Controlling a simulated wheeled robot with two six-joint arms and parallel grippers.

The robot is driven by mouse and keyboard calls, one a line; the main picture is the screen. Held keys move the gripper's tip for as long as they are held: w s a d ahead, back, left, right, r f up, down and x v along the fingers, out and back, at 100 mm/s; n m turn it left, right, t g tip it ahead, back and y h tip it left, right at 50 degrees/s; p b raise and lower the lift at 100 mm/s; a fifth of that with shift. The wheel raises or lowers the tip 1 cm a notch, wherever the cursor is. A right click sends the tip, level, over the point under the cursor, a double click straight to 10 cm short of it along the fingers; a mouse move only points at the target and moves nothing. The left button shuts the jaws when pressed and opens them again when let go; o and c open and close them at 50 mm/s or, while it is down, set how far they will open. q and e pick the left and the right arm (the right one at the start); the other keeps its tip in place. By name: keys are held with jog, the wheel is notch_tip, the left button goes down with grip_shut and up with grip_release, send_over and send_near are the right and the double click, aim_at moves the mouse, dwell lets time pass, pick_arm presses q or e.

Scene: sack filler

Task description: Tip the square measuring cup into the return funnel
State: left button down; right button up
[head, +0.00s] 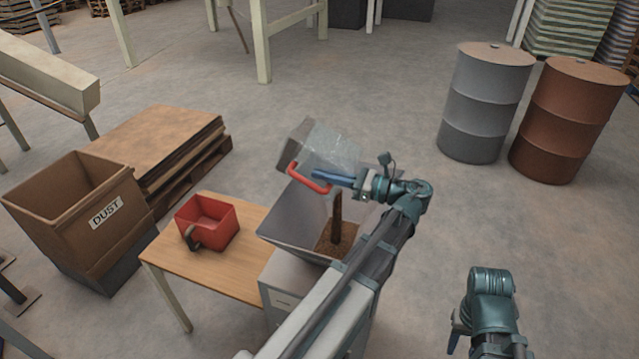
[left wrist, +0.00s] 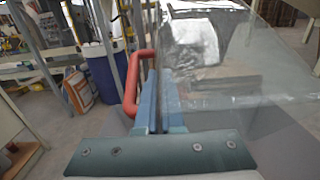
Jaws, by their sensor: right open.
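The square measuring cup (head: 328,142) is clear-walled with a red handle (head: 299,178). It is tipped steeply over the return funnel (head: 285,222), a grey square hopper. A brown stream (head: 337,213) runs down into the funnel, where brown grain (head: 345,240) lies at the bottom. My right gripper (head: 459,338) is open and empty at the lower right, away from the funnel.
A red square scoop (head: 207,218) stands on a wooden table (head: 235,270) left of the funnel. A brown DUST bin (head: 75,215) and stacked boards (head: 160,140) stand further left. Grey (head: 487,100) and rusty (head: 568,120) drums stand at the right. The floor between is clear.

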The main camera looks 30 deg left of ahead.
aim_at(337, 165)
pick_arm(q)
jog(key=shift+w+d+f+g+y+b, duration=0.15)
jog(key=shift+d+y+b, duration=0.35)
jog(key=shift+b, duration=0.4)
jog(key=shift+w+d+r+g+y+b, duration=0.15)
jog(key=shift+d+y+b, duration=0.2)
jog(key=shift+y+b, duration=0.4)
jog(key=shift+d+r+y+b, duration=0.1)
jog(key=shift+d+y+b, duration=0.2)
jog(key=shift+b, duration=0.35)
jog(key=shift+r, duration=0.15)
notch_tip(337, 165, up, 3)
jog(key=t+h+p, duration=0.1)
jog(key=h+p, duration=0.4)
jog(key=p, duration=0.8)
jog(key=shift+r, duration=0.15)
jog(key=shift+h+p, duration=0.25)
jog(key=shift+p, duration=0.25)
jog(key=shift+f, duration=0.2)
